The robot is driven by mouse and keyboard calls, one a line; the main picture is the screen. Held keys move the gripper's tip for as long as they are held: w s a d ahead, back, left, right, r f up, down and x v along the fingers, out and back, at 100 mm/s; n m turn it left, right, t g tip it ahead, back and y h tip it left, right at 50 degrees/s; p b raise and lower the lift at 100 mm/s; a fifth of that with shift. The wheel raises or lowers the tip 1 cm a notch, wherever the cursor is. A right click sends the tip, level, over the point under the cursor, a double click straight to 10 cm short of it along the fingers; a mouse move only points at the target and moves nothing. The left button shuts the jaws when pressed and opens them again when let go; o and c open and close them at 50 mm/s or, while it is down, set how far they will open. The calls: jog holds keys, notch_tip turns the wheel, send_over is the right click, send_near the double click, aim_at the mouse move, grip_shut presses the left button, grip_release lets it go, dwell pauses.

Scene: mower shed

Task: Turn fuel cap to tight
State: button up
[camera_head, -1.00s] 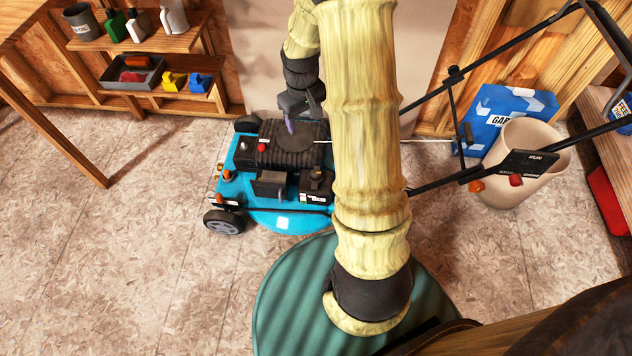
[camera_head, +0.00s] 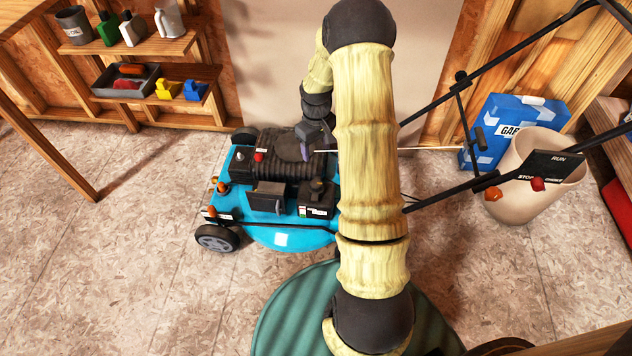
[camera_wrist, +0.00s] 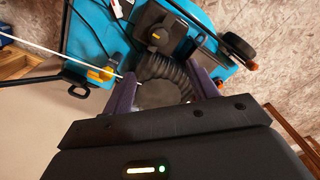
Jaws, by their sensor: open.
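The teal mower (camera_head: 282,238) stands on the floor with a black ribbed engine on top. A black round knob-like cap (camera_head: 316,186), which looks like the fuel cap, sits on a dark box with a coloured label at the engine's near side. In the wrist view this cap (camera_wrist: 158,38) shows an orange mark and lies beyond the fingertips. My gripper (camera_head: 304,150) is above the engine's round dark cover. In the wrist view my gripper (camera_wrist: 164,90) has its purple fingers apart, with the round cover (camera_wrist: 158,95) showing between them. The cap is not between the fingers.
The mower's handlebar (camera_head: 440,195) slants up to the right, with a thin pull cord near my gripper. A beige bin (camera_head: 525,205) and a blue box (camera_head: 495,125) stand on the right. Shelves (camera_head: 150,85) hold containers at the left. The floor at left is clear.

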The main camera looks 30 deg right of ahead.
aim_at(316, 183)
notch_tip(316, 183, down, 17)
jog(key=b, duration=0.5)
jog(key=shift+b, duration=0.3)
jog(key=shift+r, duration=0.1)
jog(key=c, duration=1)
